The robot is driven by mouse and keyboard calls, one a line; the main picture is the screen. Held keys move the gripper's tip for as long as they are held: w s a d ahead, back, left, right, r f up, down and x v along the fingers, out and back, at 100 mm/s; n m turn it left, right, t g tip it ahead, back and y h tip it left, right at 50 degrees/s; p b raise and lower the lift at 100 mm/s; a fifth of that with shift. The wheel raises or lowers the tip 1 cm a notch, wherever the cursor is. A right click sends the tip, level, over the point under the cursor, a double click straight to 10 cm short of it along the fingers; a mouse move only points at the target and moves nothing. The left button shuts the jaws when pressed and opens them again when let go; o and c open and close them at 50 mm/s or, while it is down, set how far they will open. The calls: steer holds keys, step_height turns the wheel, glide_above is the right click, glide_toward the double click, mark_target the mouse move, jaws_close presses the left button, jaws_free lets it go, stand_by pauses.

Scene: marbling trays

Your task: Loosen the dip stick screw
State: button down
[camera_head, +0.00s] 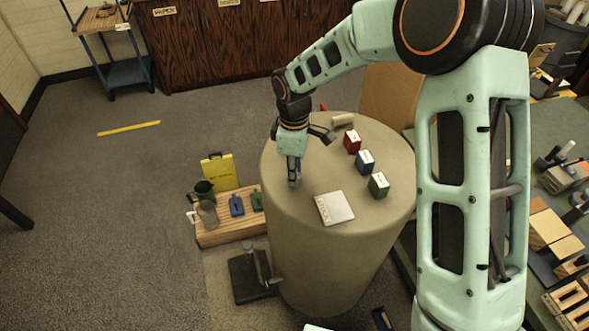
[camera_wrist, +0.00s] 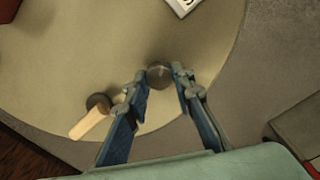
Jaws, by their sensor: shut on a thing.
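My gripper (camera_head: 294,180) is low over the left side of the round drum top (camera_head: 300,220) in the head view, pointing down. In the wrist view, my gripper (camera_wrist: 160,75) has its two blue-grey fingers around a small round dark-grey knob, the dip stick screw (camera_wrist: 158,75), seen from above. The fingers are shut on it. In the head view the screw is hidden by the gripper.
A pale cylinder (camera_head: 342,120), red box (camera_head: 352,141), blue box (camera_head: 365,162), green box (camera_head: 378,185) and white card (camera_head: 335,207) are on the drum top.

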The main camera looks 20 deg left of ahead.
steer(key=n+p, duration=0.2)
steer(key=n, duration=0.3)
steer(key=shift+r+n, duration=0.15)
steer(key=shift+n, duration=0.15)
steer(key=n+p, duration=0.2)
steer(key=n, duration=0.2)
steer(key=shift+n, duration=0.4)
steer(key=c, duration=1.7)
jaws_free()
steer(key=shift+o, duration=0.2)
step_height(320, 180, up, 12)
steer(key=shift+s+d, duration=0.15)
